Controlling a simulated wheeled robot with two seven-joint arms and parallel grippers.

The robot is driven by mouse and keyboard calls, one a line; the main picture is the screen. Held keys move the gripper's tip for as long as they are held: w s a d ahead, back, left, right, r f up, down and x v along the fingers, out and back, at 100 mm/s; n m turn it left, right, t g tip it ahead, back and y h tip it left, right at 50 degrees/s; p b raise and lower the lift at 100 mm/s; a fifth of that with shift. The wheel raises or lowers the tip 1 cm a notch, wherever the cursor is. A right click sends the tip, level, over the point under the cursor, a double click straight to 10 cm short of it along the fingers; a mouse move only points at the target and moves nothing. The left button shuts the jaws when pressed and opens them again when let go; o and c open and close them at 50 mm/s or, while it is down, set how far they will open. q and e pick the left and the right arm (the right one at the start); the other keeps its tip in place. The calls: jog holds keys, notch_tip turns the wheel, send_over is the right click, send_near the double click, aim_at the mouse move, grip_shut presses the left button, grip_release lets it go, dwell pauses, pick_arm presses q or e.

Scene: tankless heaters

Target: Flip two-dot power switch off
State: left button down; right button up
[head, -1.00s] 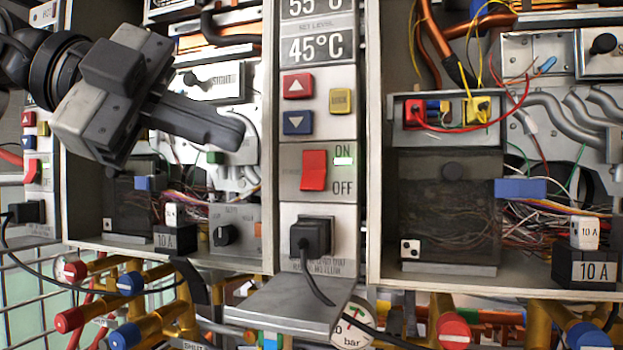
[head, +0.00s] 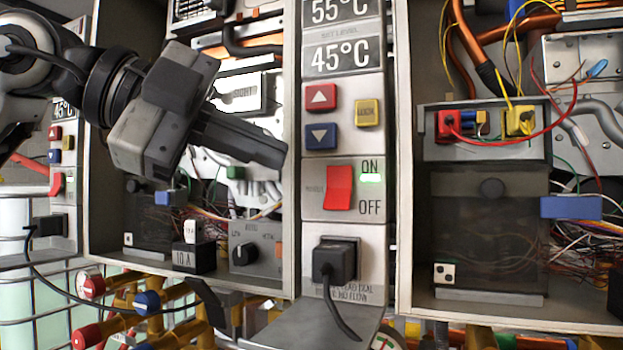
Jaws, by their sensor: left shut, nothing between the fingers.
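A two-dot tile (head: 444,273) is at the lower left inside the right open heater box. I cannot tell for sure which panel belongs to that box. Another red switch (head: 57,184) is on the far-left panel. My left gripper (head: 281,156) is shut and empty. Its tips point right, in front of the left box's right edge, up and left of the middle switch and apart from it. My right gripper is not in view.
Above the switch are a red up button (head: 320,97), a blue down button (head: 320,137) and a yellow button (head: 368,112). A black plug (head: 334,262) with a cable sits below. The left box's wall (head: 292,180) stands beside the panel. Pipes and valves fill the bottom.

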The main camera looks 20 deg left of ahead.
aim_at(346, 199)
pick_arm(q)
jog(key=w+d+f, duration=0.1)
jog(key=w, duration=0.1)
jog(key=w+d+f+p, duration=0.1)
jog(key=w, duration=0.1)
jog(key=w+d+f, duration=0.1)
jog(key=w, duration=0.1)
jog(key=shift+d+f+p, duration=0.1)
jog(key=shift+f+p, duration=0.15)
jog(key=shift+p, duration=0.15)
